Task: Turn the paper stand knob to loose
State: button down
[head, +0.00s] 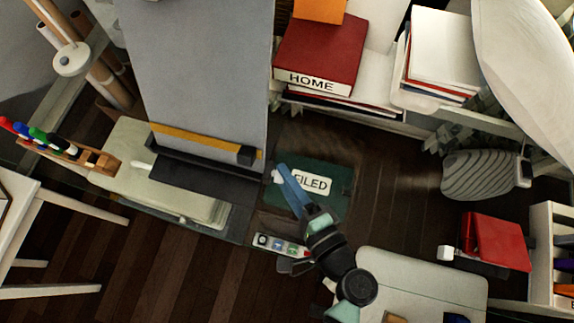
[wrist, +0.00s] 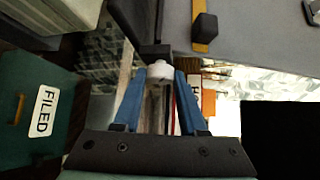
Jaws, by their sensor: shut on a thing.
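The paper stand (head: 200,70) is a tall grey board with a black ledge and a yellow strip along its lower edge. It also shows in the wrist view (wrist: 268,32). A white round knob (wrist: 160,70) sits at the end of a dark bracket of the stand. My gripper (wrist: 166,73) has its blue fingers closed on either side of this knob. In the head view my gripper (head: 281,173) reaches up from below to the stand's lower right corner, with a small white bit of the knob (head: 276,178) showing at the fingertips.
A green box labelled FILED (head: 325,184) lies below my fingers, beside a power strip (head: 281,245). A red HOME box (head: 320,52) is on the shelf above. A marker rack (head: 75,150) is at left, a red binder (head: 497,240) at right. Dark wood floor is open at lower left.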

jog(key=shift+b, duration=0.35)
jog(key=shift+c, duration=2.2)
grip_release()
jog(key=shift+a, duration=0.1)
jog(key=shift+f, duration=0.1)
